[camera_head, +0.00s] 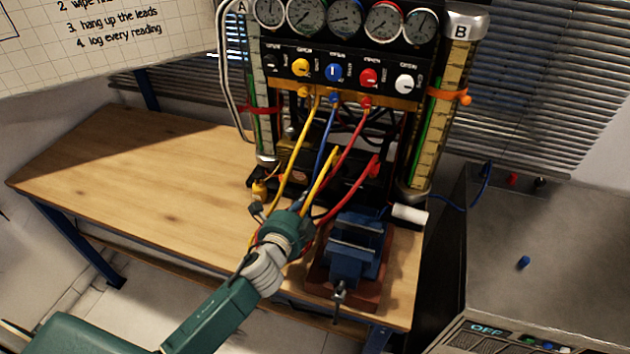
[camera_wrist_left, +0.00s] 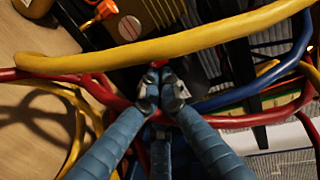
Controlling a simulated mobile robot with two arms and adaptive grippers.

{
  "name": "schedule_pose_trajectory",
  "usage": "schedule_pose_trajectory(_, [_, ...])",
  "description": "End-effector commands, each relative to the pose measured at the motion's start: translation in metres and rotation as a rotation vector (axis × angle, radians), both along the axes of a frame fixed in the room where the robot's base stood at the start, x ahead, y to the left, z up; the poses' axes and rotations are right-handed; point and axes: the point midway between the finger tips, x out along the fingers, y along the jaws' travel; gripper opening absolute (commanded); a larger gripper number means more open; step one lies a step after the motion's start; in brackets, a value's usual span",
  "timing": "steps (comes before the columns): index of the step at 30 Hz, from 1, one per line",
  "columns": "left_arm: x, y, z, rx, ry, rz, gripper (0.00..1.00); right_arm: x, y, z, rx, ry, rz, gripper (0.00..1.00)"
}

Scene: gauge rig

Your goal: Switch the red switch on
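My left gripper (camera_head: 297,208) reaches in among the hoses at the foot of the gauge rig; its fingers are mostly hidden in the head view. In the left wrist view its two blue fingers (camera_wrist_left: 160,92) meet at the tips, with nothing clearly held. A small red piece (camera_wrist_left: 158,64), possibly the red switch, shows just beyond the fingertips, partly covered by the yellow hose (camera_wrist_left: 190,42). I cannot tell whether the fingertips touch it, or its on or off position. My right gripper is in neither view.
Yellow, blue and red hoses (camera_head: 347,140) hang from the gauge panel (camera_head: 335,72) around my gripper. A blue vise (camera_head: 352,250) stands close on the right. The wooden bench (camera_head: 140,165) is clear on the left. A grey side unit (camera_head: 570,240) stands at right.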

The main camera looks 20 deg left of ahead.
Motion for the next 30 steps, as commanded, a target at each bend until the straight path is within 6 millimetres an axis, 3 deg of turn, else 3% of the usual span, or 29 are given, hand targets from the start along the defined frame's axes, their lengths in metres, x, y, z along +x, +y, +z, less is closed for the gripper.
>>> schedule_pose_trajectory(3, [0.026, -0.001, -0.003, 0.000, 0.000, 0.001, 0.00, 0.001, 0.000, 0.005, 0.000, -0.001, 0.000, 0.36])
schedule_pose_trajectory(9, [0.053, -0.002, -0.010, -0.001, 0.000, 0.001, 0.00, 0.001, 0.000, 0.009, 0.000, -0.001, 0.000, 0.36])
schedule_pose_trajectory(15, [0.063, -0.002, -0.014, 0.000, 0.000, 0.000, 0.00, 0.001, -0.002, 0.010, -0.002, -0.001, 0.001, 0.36])
schedule_pose_trajectory(26, [0.065, -0.002, -0.014, 0.000, 0.000, -0.001, 0.00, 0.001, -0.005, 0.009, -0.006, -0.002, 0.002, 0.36])
schedule_pose_trajectory(30, [0.077, -0.002, -0.008, 0.000, -0.003, 0.000, 0.00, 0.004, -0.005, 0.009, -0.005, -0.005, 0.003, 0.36])
